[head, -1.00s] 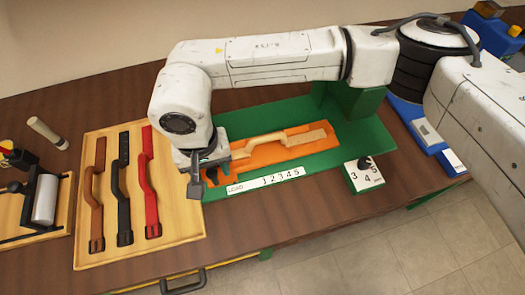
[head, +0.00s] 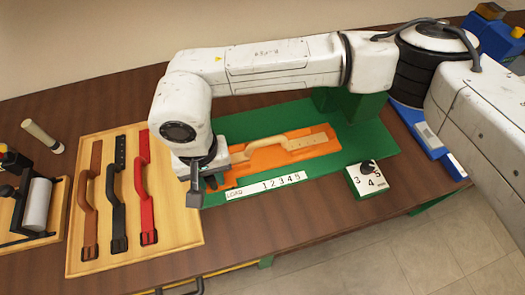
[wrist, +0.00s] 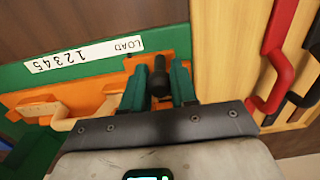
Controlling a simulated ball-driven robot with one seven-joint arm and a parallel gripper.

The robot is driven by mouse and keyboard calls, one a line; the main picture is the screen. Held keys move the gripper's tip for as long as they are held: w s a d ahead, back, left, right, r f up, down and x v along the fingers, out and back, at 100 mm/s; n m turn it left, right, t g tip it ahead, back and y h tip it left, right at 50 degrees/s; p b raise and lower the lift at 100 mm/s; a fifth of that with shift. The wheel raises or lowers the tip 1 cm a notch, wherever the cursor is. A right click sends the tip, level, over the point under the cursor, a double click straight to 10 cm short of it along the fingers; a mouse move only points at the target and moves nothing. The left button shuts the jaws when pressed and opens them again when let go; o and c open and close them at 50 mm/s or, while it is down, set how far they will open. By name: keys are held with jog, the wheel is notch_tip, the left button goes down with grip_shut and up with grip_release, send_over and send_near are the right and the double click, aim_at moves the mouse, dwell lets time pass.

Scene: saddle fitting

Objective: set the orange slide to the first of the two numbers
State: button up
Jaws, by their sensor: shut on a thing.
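The orange slide (head: 265,161) lies in the green fixture (head: 350,147), with a pale wooden handle-shaped piece (head: 255,147) on top. A white strip marked LOAD 1 2 3 4 5 (head: 267,186) runs along its front side; it also shows upside down in the wrist view (wrist: 85,53). My gripper (wrist: 161,78) is shut on a dark upright knob (wrist: 160,86) at the slide's LOAD end, one green finger on each side. In the head view the wrist and fingers hide most of this end. I cannot read which number the slide stands at.
A white block with 3, 4, 5 and a black knob (head: 367,180) stands right of the strip. A wooden tray (head: 85,263) with brown, black and red handled straps lies left, close to my gripper. A roller device (head: 38,205) stands farther left.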

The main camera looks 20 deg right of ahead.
jog(key=shift+d, duration=0.6)
jog(key=shift+d+f+b, duration=0.1)
jog(key=shift+d+b, duration=0.05)
jog(key=shift+b, duration=0.3)
jog(key=shift+s+d+b, duration=0.15)
jog(key=shift+d+b, duration=1.75)
jog(key=shift+d, duration=2)
jog(key=shift+a+b, duration=0.25)
jog(key=shift+b, duration=0.05)
jog(key=o, duration=0.8)
jog(key=shift+r+p, duration=1.5)
jog(key=shift+r, duration=1.6)
